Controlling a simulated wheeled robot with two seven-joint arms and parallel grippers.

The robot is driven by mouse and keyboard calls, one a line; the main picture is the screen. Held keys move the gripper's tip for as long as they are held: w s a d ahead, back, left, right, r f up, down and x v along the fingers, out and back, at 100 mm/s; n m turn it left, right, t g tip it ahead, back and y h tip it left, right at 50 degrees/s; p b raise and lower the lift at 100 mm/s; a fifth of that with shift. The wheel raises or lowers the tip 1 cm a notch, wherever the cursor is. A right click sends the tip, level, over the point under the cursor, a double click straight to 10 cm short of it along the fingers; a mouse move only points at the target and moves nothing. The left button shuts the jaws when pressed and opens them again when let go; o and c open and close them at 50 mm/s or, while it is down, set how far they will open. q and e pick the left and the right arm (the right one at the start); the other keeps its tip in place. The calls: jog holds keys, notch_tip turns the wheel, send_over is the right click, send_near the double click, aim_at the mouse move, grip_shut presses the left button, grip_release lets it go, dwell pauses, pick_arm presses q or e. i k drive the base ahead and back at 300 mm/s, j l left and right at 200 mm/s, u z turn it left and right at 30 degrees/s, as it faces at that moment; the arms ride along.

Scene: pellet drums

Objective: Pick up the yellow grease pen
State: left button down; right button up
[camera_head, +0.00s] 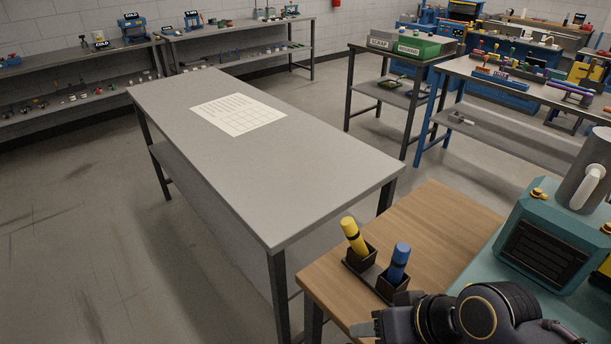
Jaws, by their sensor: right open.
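The yellow grease pen (354,236) is thick, with a dark band. It stands upright, leaning slightly, in the left cup of a small black two-cup holder (367,272) on the wooden table top. A blue pen (398,262) stands in the holder's other cup. My right gripper (374,326) is at the bottom edge of the view, in front of the holder and apart from the yellow pen. It is open, and its fingers are mostly hidden or cut off. My left gripper is not in view.
The wooden table (440,222) has free room behind the pens. A grey table (300,165) with a paper sheet (238,113) is behind, otherwise bare. Cluttered benches line the back.

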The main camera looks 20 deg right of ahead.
aim_at(349, 227)
jog(key=z, duration=0.65)
jog(key=i+j+z, duration=0.15)
jog(key=z, duration=0.2)
jog(key=i+j+z, duration=0.1)
jog(key=j+z, duration=0.25)
jog(key=i+j+z, duration=0.1)
jog(key=j+z, duration=0.25)
jog(key=i+j+z, duration=0.1)
jog(key=j, duration=0.5)
jog(key=i+j+z, duration=0.15)
jog(key=j, duration=0.5)
jog(key=j+z, duration=0.1)
jog(key=j, duration=0.5)
jog(key=i, duration=0.05)
